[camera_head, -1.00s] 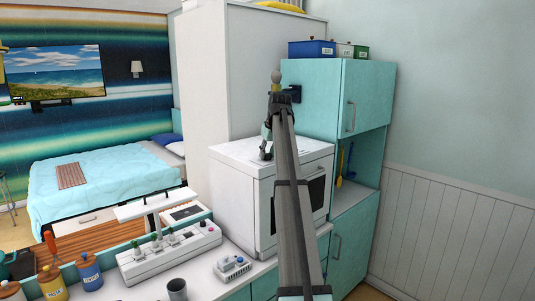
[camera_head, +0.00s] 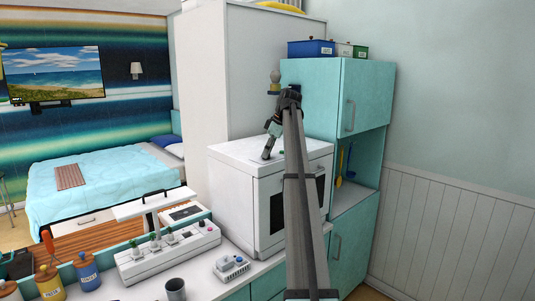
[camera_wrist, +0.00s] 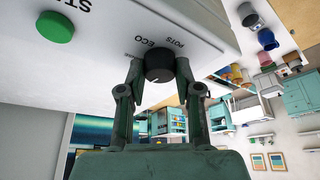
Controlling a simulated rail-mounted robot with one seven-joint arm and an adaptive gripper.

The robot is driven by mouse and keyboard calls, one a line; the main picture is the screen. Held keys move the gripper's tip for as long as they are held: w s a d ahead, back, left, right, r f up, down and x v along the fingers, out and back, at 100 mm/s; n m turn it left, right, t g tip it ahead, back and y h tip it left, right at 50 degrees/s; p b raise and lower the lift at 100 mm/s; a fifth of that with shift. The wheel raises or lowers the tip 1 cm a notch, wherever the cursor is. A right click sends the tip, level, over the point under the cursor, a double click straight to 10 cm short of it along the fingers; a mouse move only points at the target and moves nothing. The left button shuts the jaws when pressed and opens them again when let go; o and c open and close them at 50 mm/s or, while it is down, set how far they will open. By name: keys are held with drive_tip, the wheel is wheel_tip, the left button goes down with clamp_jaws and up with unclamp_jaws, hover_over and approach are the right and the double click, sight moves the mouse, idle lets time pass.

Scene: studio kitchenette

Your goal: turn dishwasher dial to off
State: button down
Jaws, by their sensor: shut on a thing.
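The dishwasher dial (camera_wrist: 159,61) is a black round knob in the wrist view, on a white panel with the labels "ECO" and "POTS" beside it. A white mark shows on its lower side; no "off" label is visible. My gripper (camera_wrist: 156,72) is shut on the dial, one finger on each side. In the head view, my gripper (camera_head: 267,156) is low over the top of the white appliance (camera_head: 235,160), tilted. The dial itself cannot be made out there.
A green button (camera_wrist: 55,27) sits on the same panel, left of the dial. A tall white cabinet (camera_head: 245,70) stands behind the appliance and a turquoise cabinet (camera_head: 325,95) to its right. A white power-strip-like planter (camera_head: 168,250) lies on the counter in front.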

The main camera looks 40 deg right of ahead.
drive_tip(key=shift+f+n+g+y, duration=0.1)
drive_tip(key=shift+n+g+y, duration=0.2)
drive_tip(key=shift+n, duration=0.8)
drive_tip(key=c, duration=0.8)
unclamp_jaws()
